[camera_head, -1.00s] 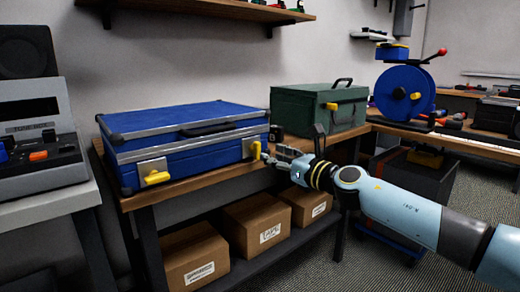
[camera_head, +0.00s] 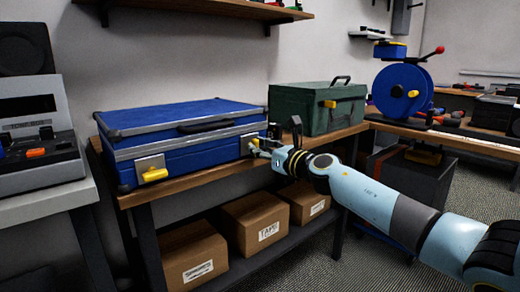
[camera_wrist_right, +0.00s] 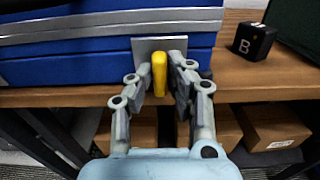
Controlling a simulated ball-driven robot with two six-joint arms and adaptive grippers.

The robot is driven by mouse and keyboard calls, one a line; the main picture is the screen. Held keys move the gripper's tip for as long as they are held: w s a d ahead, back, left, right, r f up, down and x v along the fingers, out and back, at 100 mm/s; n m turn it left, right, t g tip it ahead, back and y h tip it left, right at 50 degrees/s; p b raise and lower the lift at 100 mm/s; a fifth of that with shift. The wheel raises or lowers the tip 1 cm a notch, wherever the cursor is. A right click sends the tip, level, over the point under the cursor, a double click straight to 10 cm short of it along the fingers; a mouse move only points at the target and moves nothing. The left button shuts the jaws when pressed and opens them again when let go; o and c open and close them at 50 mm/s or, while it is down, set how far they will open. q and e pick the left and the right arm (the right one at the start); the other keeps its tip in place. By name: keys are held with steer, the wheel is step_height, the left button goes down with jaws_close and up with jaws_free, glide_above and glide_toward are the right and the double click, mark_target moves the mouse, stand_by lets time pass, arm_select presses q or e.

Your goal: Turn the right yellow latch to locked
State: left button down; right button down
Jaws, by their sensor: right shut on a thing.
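A blue case (camera_head: 185,155) with silver edges lies closed on the wooden bench. Its left yellow latch (camera_head: 153,174) is on a silver plate and sticks out to the right, slightly tilted. The right yellow latch (camera_wrist_right: 159,74) stands upright on its silver plate (camera_wrist_right: 177,48) in the right wrist view. In the head view that latch is mostly hidden behind my right gripper (camera_head: 260,149). The gripper's two fingers (camera_wrist_right: 162,90) are on either side of the latch and shut on it. My left gripper is not in view.
A black cube marked B (camera_wrist_right: 253,42) sits on the bench to the right of the case. A green toolbox (camera_head: 310,110) stands farther right. Cardboard boxes (camera_head: 255,220) are on the shelf below the wooden bench edge (camera_head: 200,178).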

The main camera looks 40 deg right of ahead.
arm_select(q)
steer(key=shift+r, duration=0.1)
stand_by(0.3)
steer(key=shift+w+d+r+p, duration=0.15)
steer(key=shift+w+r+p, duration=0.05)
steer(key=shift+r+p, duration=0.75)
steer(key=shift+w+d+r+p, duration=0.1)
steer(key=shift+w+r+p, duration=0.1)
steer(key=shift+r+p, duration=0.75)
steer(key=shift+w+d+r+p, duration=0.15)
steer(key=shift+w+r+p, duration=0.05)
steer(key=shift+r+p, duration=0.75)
arm_select(e)
steer(key=shift+d+f+m, duration=0.15)
steer(key=shift+m, duration=4.3)
steer(key=shift+d+f+m, duration=0.1)
steer(key=shift+f+m, duration=0.05)
steer(key=shift+m, duration=4.3)
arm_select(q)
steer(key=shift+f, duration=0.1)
arm_select(e)
steer(key=c, duration=1.3)
jaws_free()
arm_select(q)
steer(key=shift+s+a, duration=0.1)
arm_select(e)
steer(key=shift+s, duration=0.1)
